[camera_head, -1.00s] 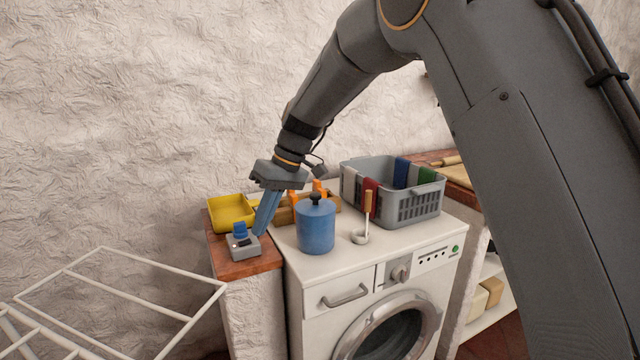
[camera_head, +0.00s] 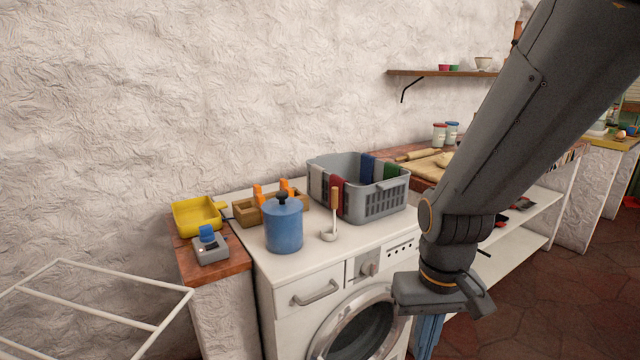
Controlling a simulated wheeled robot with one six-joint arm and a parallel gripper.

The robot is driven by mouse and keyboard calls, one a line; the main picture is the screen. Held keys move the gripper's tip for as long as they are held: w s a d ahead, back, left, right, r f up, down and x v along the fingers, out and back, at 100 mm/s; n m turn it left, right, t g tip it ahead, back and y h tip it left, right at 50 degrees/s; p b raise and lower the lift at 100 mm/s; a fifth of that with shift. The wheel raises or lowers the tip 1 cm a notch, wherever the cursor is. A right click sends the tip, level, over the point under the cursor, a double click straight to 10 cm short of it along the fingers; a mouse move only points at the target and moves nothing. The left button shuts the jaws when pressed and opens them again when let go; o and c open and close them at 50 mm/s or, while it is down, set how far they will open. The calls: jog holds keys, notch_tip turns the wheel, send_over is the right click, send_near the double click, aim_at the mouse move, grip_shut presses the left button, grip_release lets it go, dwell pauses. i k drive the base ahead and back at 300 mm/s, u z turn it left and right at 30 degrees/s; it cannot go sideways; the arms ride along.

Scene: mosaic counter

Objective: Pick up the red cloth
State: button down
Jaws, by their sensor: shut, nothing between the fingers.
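The red cloth (camera_head: 337,183) hangs over the near rim of the grey laundry basket (camera_head: 384,203) on top of the washing machine. The wooden handle of a ladle (camera_head: 334,205) stands in front of it and hides part of it. Grey, blue and green cloths also hang over the basket's rims. My gripper (camera_head: 426,338) points down in front of the washing machine's right side, below and right of the basket and well apart from the red cloth. Its blue fingers are shut and empty, and their lower part is cut off or hard to see.
A blue lidded canister (camera_head: 284,228) stands left of the ladle on the washing machine (camera_head: 290,268). A wooden box with orange items (camera_head: 247,211), a yellow tray (camera_head: 198,217) and a small grey device (camera_head: 210,250) are further left. A white drying rack (camera_head: 100,278) fills the lower left.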

aim_at(334, 180)
jog(key=z, duration=0.9)
jog(key=i, duration=1.25)
jog(key=u, duration=3.4)
